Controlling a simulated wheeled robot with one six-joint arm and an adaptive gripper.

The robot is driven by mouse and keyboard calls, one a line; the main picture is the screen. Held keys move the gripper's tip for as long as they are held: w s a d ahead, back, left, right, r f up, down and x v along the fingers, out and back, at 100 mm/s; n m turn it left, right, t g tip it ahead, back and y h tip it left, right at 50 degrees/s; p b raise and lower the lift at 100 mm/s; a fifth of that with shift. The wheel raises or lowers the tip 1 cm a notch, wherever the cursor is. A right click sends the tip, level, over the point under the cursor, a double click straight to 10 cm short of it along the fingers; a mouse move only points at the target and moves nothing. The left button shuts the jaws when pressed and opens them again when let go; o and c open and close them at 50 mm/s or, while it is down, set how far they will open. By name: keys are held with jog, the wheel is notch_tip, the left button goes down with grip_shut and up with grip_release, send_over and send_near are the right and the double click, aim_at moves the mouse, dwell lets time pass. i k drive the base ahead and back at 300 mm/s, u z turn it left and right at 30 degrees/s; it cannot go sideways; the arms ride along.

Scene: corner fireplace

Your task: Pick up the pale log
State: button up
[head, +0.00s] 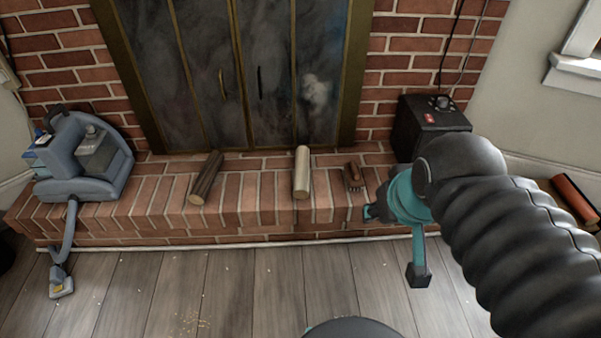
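The pale log (301,173) lies on the raised brick hearth (255,205), in front of the fireplace doors, its cut end facing me. My gripper (395,243) is to the right of the log and nearer to me, by the hearth's front edge. Its teal fingers are spread apart with nothing visible between them. The gripper is clear of the log. Part of the gripper is hidden behind my dark ribbed arm.
A dark brown log (206,179) lies left of the pale log, and a small brown object (353,176) lies to its right. A blue-grey machine (85,160) with a hose stands at the hearth's left end. A black box (428,122) stands at the right. Wooden floor in front is mostly clear.

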aim_at(302, 174)
jog(key=z, duration=1.9)
jog(key=i, duration=1.2)
jog(key=u, duration=4.15)
